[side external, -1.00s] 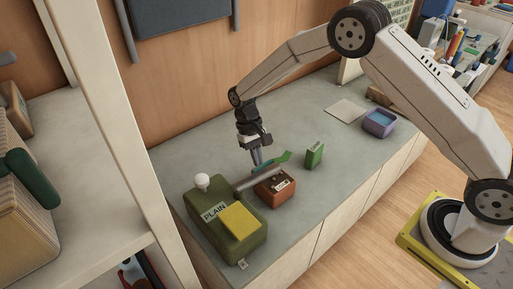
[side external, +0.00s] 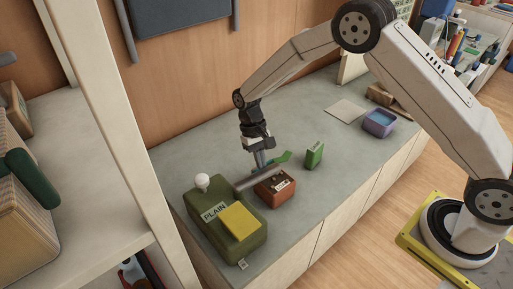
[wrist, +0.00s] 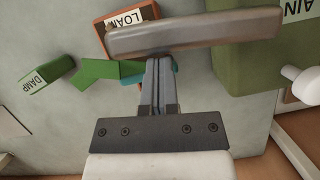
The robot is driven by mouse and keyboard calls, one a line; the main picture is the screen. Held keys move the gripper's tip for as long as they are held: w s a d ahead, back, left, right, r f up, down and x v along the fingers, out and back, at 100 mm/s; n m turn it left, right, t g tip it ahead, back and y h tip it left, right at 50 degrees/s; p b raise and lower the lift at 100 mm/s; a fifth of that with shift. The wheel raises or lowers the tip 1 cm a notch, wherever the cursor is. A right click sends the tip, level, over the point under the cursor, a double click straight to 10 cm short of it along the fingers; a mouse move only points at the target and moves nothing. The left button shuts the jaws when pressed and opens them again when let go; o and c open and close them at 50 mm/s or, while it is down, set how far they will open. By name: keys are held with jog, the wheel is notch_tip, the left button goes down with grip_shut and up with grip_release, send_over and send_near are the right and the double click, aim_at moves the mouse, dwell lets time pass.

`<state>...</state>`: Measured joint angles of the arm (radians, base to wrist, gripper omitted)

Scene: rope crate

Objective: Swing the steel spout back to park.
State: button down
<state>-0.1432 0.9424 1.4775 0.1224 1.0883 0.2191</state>
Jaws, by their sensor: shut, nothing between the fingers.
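The steel spout (side external: 254,180) is a grey bar reaching from the olive-green PLAIN dispenser (side external: 202,204) to over the red-brown LOAM box (side external: 277,190). In the wrist view the spout (wrist: 190,32) crosses just beyond my fingertips, over part of the LOAM box (wrist: 100,33). My gripper (side external: 257,164) is shut and empty, pointing down behind the spout on its wall side. In the wrist view my gripper (wrist: 160,62) has its fingers together, close to the spout's edge; I cannot tell whether they touch.
A green piece (side external: 284,157) lies beside my fingers. A green DAMP box (wrist: 38,82) stands nearby, also in the side view (side external: 314,154). A yellow pad (side external: 240,222) and white knob (side external: 202,180) top the dispenser. A purple-blue tub (side external: 379,123) stands farther right.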

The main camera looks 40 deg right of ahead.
aim_at(270, 171)
jog(key=shift+s+m, duration=0.25)
jog(key=shift+m, duration=0.05)
jog(key=shift+s+d+m+y, duration=0.15)
jog(key=shift+s+m+y, duration=0.25)
jog(key=shift+s+m, duration=0.2)
jog(key=shift+s+m+t+y, duration=0.3)
jog(key=shift+s+m+y, duration=0.1)
jog(key=shift+s+m, duration=0.7)
jog(key=s+m, duration=0.1)
jog(key=m, duration=0.1)
jog(key=s+a+m+y, duration=0.1)
jog(key=shift+s+m+t, duration=0.35)
jog(key=shift+m+t, duration=0.05)
jog(key=s+a+m+t+y, duration=0.1)
jog(key=s+a+m+t, duration=0.1)
jog(key=s+a+m, duration=0.2)
jog(key=shift+s+a+m+t, duration=0.3)
jog(key=shift+a+m, duration=0.4)
jog(key=shift+m, duration=0.9)
